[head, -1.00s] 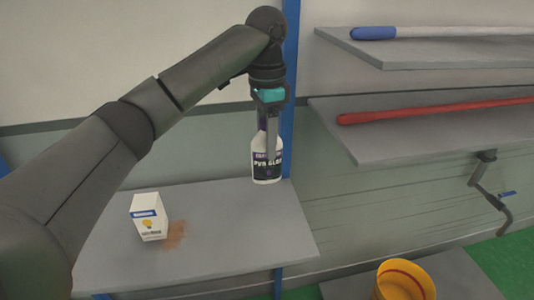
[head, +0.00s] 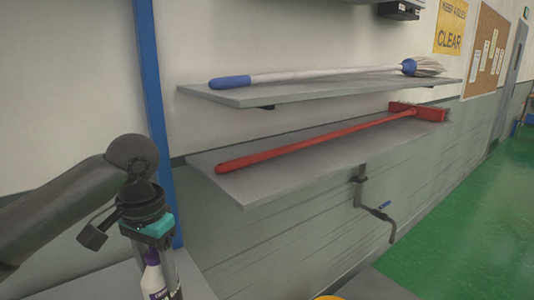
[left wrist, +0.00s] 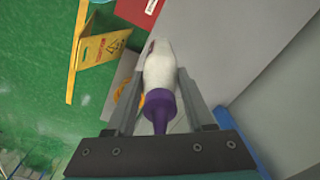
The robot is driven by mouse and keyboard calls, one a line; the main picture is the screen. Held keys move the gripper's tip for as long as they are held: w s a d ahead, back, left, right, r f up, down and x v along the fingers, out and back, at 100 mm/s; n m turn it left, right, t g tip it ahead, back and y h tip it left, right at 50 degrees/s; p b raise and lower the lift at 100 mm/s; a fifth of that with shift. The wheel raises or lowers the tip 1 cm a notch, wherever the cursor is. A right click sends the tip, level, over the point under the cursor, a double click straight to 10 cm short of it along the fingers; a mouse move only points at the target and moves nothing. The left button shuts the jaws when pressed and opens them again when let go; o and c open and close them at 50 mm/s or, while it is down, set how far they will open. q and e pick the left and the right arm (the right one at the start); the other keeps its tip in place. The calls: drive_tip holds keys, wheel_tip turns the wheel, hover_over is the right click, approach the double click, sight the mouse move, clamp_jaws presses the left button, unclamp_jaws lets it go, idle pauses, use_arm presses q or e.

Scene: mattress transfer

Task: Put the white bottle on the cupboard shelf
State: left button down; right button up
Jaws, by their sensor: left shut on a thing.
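The white bottle (head: 153,277) with a purple top is at the lower left of the head view, cut off by the bottom edge. My left gripper (head: 163,284) is shut on it and hides part of it. In the left wrist view the bottle (left wrist: 159,70) lies between the two fingers, its purple neck toward the gripper. Two grey wall shelves show in the head view: an upper one (head: 240,95) and a lower one (head: 260,188). I cannot make out a cupboard. My right gripper is not in view.
A mop (head: 300,74) lies on the upper shelf and a red broom (head: 310,142) on the lower. A blue post (head: 151,80) stands beside my left gripper. Green floor (head: 450,220) is open at right.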

use_arm(q)
drive_tip(key=s+d+f+n+b, duration=0.3)
drive_tip(key=s+f+n+b, duration=0.1)
drive_tip(key=s+f, duration=0.4)
drive_tip(key=shift+s+d+f+b, duration=0.2)
drive_tip(key=shift+f+b, duration=0.3)
drive_tip(key=shift+b, duration=0.05)
